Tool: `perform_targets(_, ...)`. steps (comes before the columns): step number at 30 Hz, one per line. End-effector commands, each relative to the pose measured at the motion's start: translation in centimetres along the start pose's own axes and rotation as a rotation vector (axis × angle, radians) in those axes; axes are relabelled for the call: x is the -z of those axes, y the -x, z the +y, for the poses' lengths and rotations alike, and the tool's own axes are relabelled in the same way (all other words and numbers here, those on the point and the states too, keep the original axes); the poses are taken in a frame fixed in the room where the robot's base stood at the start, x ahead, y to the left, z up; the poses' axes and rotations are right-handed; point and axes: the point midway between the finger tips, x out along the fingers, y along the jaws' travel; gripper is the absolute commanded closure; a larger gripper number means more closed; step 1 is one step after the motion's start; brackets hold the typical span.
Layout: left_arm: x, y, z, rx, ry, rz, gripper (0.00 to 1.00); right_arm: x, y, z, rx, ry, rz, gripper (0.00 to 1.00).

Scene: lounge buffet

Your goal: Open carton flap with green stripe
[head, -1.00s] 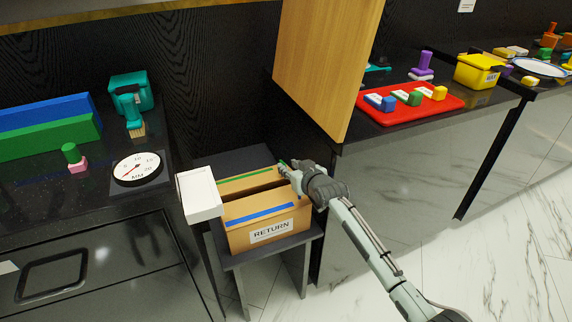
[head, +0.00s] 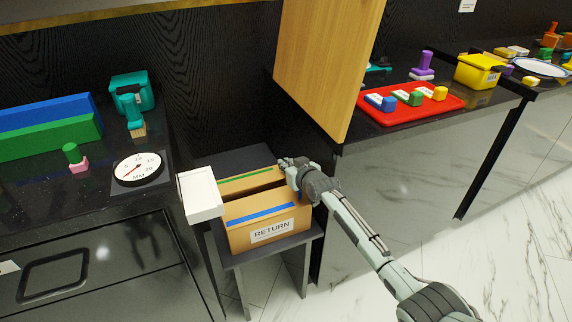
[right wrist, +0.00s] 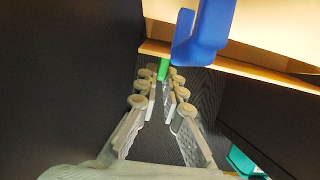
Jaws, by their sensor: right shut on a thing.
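The open-topped cardboard carton (head: 240,236), labelled RETURN, sits on a low dark stand. Its back flap with the green stripe (head: 232,178) lies across the rear of the top, and the flap with the blue stripe (head: 262,214) lies across the front. A dark gap shows between them. My right gripper (head: 284,163) is at the right end of the green-striped flap. In the right wrist view, its fingertips are shut on the small green tab (right wrist: 163,68) at that end. A bent blue tab (right wrist: 203,35) is close by. My left gripper is not in view.
A white block (head: 200,197) stands close against the carton's left side. A wooden panel (head: 325,70) rises behind and right of my right gripper. A dial scale (head: 138,168) is on the left counter, and a red tray (head: 400,118) on the right counter.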

Motion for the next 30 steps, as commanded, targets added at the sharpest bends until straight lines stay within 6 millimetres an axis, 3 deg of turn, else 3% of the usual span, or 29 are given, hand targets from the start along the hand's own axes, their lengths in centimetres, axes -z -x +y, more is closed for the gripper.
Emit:
perform_targets(17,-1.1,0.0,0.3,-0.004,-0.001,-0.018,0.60,0.5,-0.1,0.0,0.000,0.001,-0.040,1.00)
perform_targets(30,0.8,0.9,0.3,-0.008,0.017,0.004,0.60,2.8,-1.4,0.0,0.000,0.001,-0.341,1.00)
